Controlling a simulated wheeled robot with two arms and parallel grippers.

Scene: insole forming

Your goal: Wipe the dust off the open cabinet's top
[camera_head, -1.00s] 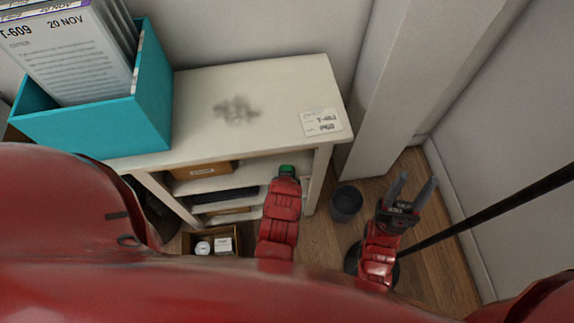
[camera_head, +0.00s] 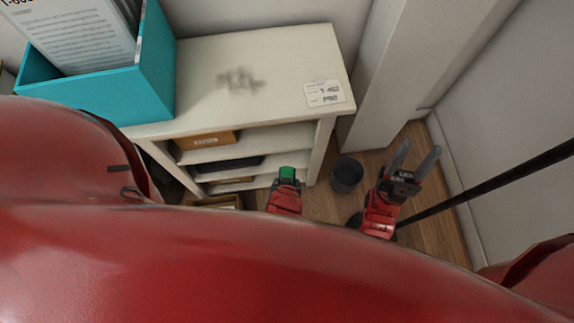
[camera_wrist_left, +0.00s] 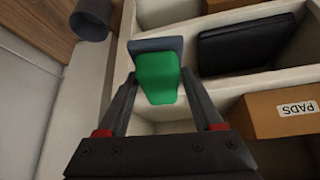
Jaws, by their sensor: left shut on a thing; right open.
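The open cabinet (camera_head: 200,60) is cream white with open shelves in its front. A dark grey smudge of dust (camera_head: 241,79) lies on the middle of its top. My left gripper (camera_head: 287,182) is below and in front of the cabinet top, near the shelf openings. It is shut on a green block with a grey-blue end, seen in the left wrist view (camera_wrist_left: 157,75). The block is apart from the dust. My right gripper (camera_head: 414,165) is open and empty, over the floor to the right of the cabinet.
A teal box (camera_head: 100,95) with papers stands on the top's left end. A white label (camera_head: 324,93) lies at its right end. A dark bin (camera_head: 347,173) stands on the floor beside the cabinet. A black pole (camera_head: 480,185) crosses at right.

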